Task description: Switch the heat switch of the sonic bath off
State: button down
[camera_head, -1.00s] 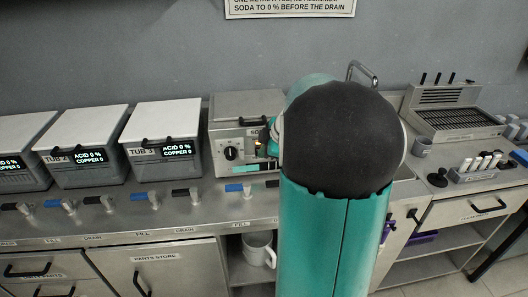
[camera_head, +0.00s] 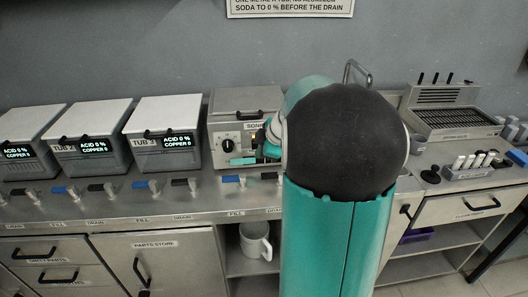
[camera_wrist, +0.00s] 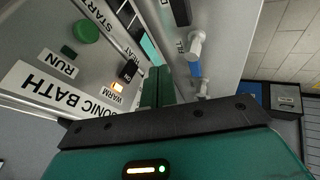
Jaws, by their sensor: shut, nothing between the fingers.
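The sonic bath (camera_head: 219,124) is a grey box with a black knob (camera_head: 228,145) on its front, at the centre left of the head view. Its labelled panel fills the left of the wrist view. In the head view my arm hides the bath's right side and most of the gripper.
A green START button (camera_wrist: 86,31) and a dark RUN lamp (camera_wrist: 68,51) are on the same panel. Taps with blue and black handles line the counter edge below. Tub 3 (camera_head: 150,118) stands left of the bath. A white mug (camera_head: 254,240) is on the shelf underneath.

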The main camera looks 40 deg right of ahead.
jog(key=s+v, duration=0.1)
jog(key=v, duration=0.9)
jog(key=shift+a+f, duration=0.35)
jog(key=shift+f, duration=0.1)
jog(key=shift+s, duration=0.15)
